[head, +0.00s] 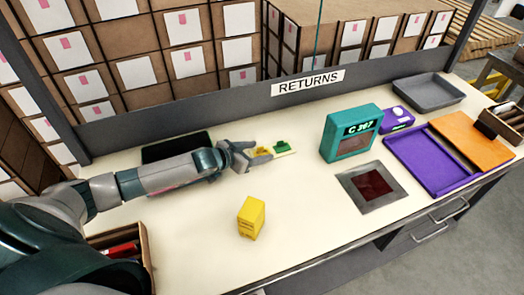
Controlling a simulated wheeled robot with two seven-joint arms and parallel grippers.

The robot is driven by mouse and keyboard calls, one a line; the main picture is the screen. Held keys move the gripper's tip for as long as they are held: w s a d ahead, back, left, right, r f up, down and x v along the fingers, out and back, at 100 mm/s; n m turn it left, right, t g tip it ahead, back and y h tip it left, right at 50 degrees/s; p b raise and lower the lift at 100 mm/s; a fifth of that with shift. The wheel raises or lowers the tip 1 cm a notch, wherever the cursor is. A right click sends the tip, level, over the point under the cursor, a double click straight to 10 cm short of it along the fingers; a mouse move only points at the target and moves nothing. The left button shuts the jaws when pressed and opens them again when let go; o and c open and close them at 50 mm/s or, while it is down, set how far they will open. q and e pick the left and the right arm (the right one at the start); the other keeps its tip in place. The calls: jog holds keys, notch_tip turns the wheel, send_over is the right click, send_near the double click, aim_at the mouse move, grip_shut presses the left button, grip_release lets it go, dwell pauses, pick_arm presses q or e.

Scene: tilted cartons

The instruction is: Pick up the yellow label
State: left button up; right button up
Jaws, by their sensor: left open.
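My left arm reaches in from the left over the counter. Its gripper (258,153) is open at a small pale tray or card (289,153) near the middle of the counter. A small yellow piece, likely the yellow label (264,151), shows at the fingertips, partly hidden by them; I cannot tell whether they touch it. A small green piece (282,145) lies just right of it on the same pale card. My right gripper is not in view.
A yellow box (251,217) stands in front of the gripper. A teal box marked C 367 (350,132), a dark red panel in a grey plate (371,186), a purple tray (423,168) and a grey tray (428,90) are to the right. A RETURNS ledge runs behind.

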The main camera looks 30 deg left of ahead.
pick_arm(q)
jog(key=shift+w+d+f, duration=0.1)
jog(key=shift+w+f, duration=0.05)
jog(key=shift+w, duration=0.2)
jog(key=shift+s, duration=0.1)
grip_shut()
dwell(0.4)
